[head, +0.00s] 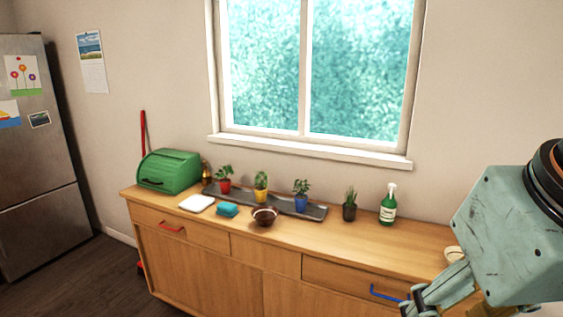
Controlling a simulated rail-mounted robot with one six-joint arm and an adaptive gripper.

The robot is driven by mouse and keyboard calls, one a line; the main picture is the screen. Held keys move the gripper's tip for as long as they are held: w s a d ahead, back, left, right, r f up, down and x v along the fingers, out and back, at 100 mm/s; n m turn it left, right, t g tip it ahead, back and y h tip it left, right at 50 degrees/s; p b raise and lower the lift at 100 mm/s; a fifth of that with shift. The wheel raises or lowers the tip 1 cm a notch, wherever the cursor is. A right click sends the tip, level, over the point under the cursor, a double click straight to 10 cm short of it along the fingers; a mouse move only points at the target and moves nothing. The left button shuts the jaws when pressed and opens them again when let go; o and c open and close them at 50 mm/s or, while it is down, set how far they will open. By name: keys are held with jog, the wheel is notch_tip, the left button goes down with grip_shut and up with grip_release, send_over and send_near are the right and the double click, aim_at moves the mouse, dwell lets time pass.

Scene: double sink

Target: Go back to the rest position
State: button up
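My gripper (418,302) shows at the lower right, below a large pale teal part of my arm. It hangs in front of the right end of the wooden counter (395,243), near the drawer with the blue handle (385,293). Its fingers run down to the bottom edge of the view, so I cannot tell whether they are open or shut. I see no object held in the part that shows.
A fridge (40,160) stands left.

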jog(key=w+p+v, duration=0.2)
jog(key=p+v, duration=1.1)
jog(key=shift+r, duration=0.55)
jog(key=shift+o, duration=0.7)
jog(key=shift+a+f, duration=0.15)
